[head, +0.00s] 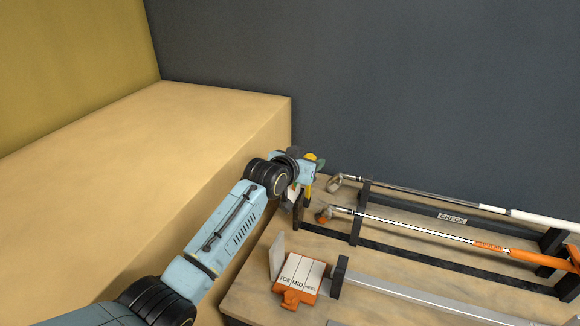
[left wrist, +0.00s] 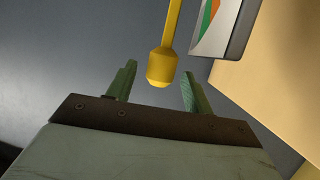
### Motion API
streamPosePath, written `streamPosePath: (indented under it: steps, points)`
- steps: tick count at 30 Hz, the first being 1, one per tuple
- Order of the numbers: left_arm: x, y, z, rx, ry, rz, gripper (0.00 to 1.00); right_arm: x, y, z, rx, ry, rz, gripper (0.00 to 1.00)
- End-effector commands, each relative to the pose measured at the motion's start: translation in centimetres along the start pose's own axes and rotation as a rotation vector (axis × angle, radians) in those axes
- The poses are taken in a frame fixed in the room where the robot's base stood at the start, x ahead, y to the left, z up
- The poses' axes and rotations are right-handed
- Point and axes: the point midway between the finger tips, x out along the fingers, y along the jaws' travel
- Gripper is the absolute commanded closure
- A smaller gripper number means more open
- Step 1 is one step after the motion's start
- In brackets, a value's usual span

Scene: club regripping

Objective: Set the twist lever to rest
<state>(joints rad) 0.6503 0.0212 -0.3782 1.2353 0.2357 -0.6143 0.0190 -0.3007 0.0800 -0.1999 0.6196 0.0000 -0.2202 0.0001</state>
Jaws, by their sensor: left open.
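The twist lever (left wrist: 168,35) is a yellow rod with a rounded yellow knob at its lower end in the left wrist view. A little of its yellow also shows beside the gripper in the head view (head: 311,158). My left gripper (left wrist: 157,72) is open, with its green fingers on either side of the knob and gaps visible on both sides. In the head view the left gripper (head: 308,174) is at the table's far left corner, largely covering the lever. A white dial plate (left wrist: 215,28) with green and orange bands is beside the lever. My right gripper is out of view.
Golf clubs, one white-gripped (head: 500,213) and one orange-gripped (head: 495,249), lie across a black rack (head: 360,213) right of the gripper. An orange block (head: 297,275) marked TOE, MID, HEEL is nearer. A tan block (head: 190,130) stands left of the table.

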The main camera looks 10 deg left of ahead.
Motion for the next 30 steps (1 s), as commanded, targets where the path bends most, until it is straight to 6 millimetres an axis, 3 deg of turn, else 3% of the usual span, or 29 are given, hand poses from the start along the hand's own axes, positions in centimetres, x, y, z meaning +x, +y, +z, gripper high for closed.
streamPosePath:
  steps: [18,24,30]
  points:
    - [-8.9,0.0,0.0,0.001,0.0,-0.001,0.48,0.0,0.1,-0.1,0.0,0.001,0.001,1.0]
    - [-10.7,0.0,0.0,0.001,0.001,0.0,0.48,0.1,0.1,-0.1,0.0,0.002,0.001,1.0]
    - [-11.1,0.0,0.0,0.0,-0.001,0.0,0.48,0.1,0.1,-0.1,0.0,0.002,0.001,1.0]
